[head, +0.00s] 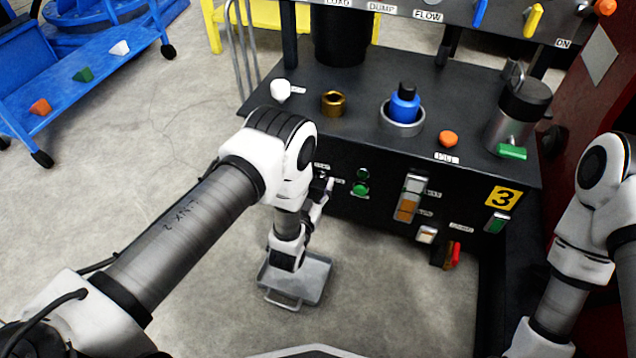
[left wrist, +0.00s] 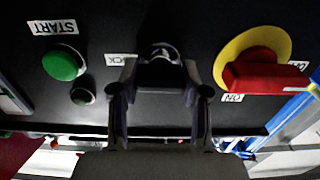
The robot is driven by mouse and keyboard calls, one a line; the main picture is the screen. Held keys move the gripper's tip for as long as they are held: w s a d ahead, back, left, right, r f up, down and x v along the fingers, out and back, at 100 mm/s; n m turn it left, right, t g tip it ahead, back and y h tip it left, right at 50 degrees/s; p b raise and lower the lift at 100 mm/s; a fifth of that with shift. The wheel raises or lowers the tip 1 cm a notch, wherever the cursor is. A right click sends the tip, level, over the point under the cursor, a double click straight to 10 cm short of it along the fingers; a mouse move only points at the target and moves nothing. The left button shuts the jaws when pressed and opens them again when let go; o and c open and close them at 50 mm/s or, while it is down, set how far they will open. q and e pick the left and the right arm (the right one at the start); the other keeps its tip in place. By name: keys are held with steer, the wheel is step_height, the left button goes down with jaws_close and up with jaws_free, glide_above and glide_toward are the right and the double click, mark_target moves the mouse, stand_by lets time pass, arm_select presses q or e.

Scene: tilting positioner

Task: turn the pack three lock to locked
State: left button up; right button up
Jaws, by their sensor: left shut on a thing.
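The pack three lock (left wrist: 160,50) is a small round silver piece on the black front panel, seen in the left wrist view beside a partly covered label (left wrist: 121,60). My left gripper (left wrist: 160,76) is shut on the lock, with one finger on each side of it. In the head view my left gripper (head: 322,187) reaches the left end of the panel front, and the wrist and fingers mostly hide the lock. Which way the lock points cannot be told. My right arm shows at the right edge, but its gripper is out of view.
A green start button (left wrist: 63,63) and a red rotary switch (left wrist: 262,74) on a yellow disc flank the lock. The black bench (head: 300,90) carries a brass nut (head: 334,103), a blue bottle (head: 404,108) and a metal canister (head: 517,115). A grey tray (head: 312,278) is below my left wrist.

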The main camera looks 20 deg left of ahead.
arm_select(q)
steer(key=o, duration=1.1)
steer(key=shift+o, duration=0.2)
steer(key=shift+s, duration=0.1)
steer(key=s, duration=0.7)
steer(key=shift+s+a, duration=0.15)
